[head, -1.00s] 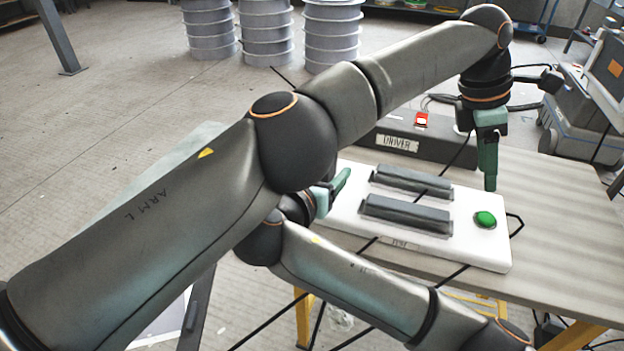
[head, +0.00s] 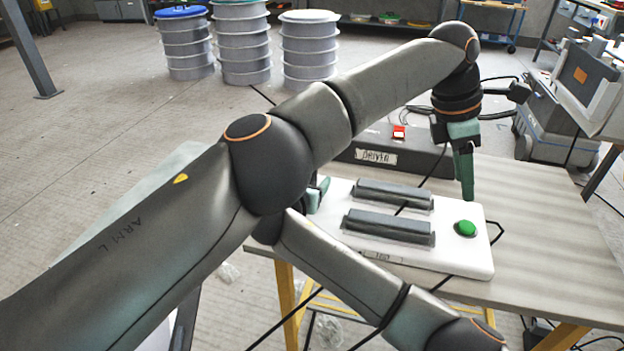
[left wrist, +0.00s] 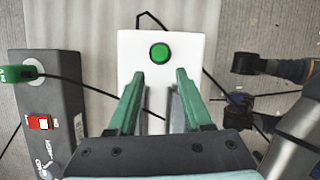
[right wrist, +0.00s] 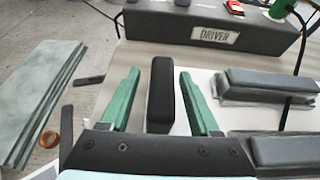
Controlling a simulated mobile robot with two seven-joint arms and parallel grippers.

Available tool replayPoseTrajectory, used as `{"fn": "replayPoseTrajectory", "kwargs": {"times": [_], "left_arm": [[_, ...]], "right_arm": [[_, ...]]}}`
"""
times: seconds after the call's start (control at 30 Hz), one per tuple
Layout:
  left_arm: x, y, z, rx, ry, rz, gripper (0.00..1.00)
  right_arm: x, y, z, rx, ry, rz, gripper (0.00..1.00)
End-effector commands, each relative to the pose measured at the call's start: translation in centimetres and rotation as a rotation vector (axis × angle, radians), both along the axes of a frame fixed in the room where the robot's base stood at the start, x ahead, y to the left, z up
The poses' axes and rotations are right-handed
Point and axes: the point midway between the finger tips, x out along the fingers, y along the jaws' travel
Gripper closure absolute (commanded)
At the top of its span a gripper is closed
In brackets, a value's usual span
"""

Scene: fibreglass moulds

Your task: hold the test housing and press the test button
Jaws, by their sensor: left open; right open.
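The test housing (head: 455,262) is a flat white box on the table, with a round green test button (head: 466,228) at its right end and two grey bars on top. My left gripper (head: 467,192) is open, pointing down just above the button end. In the left wrist view the button (left wrist: 160,53) shows just beyond its empty fingertips. My right gripper (head: 319,192) is open at the housing's left end, partly hidden by my arm in the head view. In the right wrist view a dark upright grip (right wrist: 161,95) shows between its spread fingers, with gaps on both sides.
The dark driver box (head: 420,160) with a red switch (head: 399,132) stands behind the housing. Black cables cross the housing and the table. The table (head: 560,250) is clear on the right. Stacked grey drums (head: 310,55) stand on the floor behind.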

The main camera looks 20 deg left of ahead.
Motion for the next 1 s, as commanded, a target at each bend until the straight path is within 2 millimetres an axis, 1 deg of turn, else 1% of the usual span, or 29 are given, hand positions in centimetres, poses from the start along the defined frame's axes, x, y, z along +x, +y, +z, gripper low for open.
{"fn": "replayPoseTrajectory", "kwargs": {"times": [0.2,0.47,0.57,1.0], "left_arm": [[0.0,0.0,0.0,0.0,0.0,0.0,0.5],[0.0,0.0,0.0,0.0,0.0,0.0,0.5],[0.0,0.0,0.0,0.0,0.0,0.0,0.5],[0.0,0.0,0.0,0.0,0.0,0.0,0.5]], "right_arm": [[0.83,-0.07,-0.37,0.0,0.001,-0.001,0.38],[0.89,-0.05,-0.38,0.0,0.0,-0.001,0.38],[0.88,-0.05,-0.38,0.0,0.0,0.0,0.46],[0.87,-0.06,-0.38,0.0,0.0,-0.001,0.96]]}}
